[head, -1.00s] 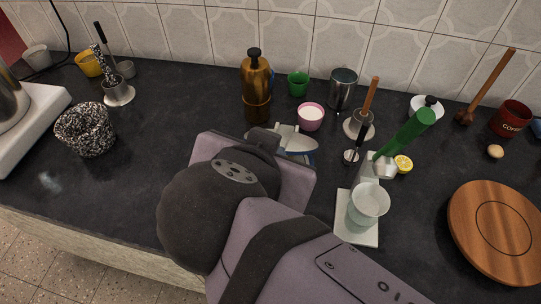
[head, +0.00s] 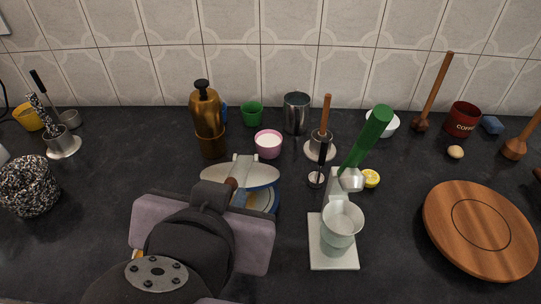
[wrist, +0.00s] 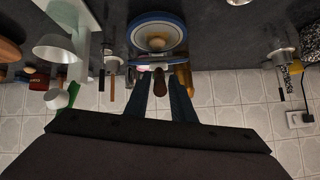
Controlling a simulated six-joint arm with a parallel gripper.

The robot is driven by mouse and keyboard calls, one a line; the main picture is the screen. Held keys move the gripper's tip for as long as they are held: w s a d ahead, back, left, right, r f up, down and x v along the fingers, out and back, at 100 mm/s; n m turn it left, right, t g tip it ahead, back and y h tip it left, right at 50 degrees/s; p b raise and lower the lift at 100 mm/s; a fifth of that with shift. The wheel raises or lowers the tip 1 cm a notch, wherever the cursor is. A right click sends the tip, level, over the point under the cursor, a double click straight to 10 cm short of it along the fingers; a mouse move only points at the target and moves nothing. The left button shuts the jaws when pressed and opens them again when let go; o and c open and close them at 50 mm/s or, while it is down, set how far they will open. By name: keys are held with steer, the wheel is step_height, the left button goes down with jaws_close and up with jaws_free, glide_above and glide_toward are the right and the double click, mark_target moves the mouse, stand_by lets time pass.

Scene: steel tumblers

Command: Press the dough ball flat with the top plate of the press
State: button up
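The press stands in the middle of the counter. Its steel top plate (head: 255,176) is raised, and its blue-rimmed lower plate (head: 266,200) is partly hidden behind my arm. In the wrist view, which is upside down, the lower plate (wrist: 175,27) holds the pale dough ball (wrist: 157,43). A brown handle (wrist: 160,80) belongs to the press. My gripper (wrist: 161,88) has its two fingers apart, one on each side of this handle, with gaps showing between them and it.
A juicer with a green handle (head: 368,140) stands close to the right of the press. A brown bottle (head: 207,125) and a pink bowl (head: 268,144) stand behind it. A round wooden board (head: 450,232) lies at the far right. The counter left of my arm is mostly clear.

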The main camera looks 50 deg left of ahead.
steer(key=shift+o, duration=0.5)
step_height(320, 180, up, 10)
steer(key=shift+r+p, duration=0.1)
steer(key=shift+p, duration=0.9)
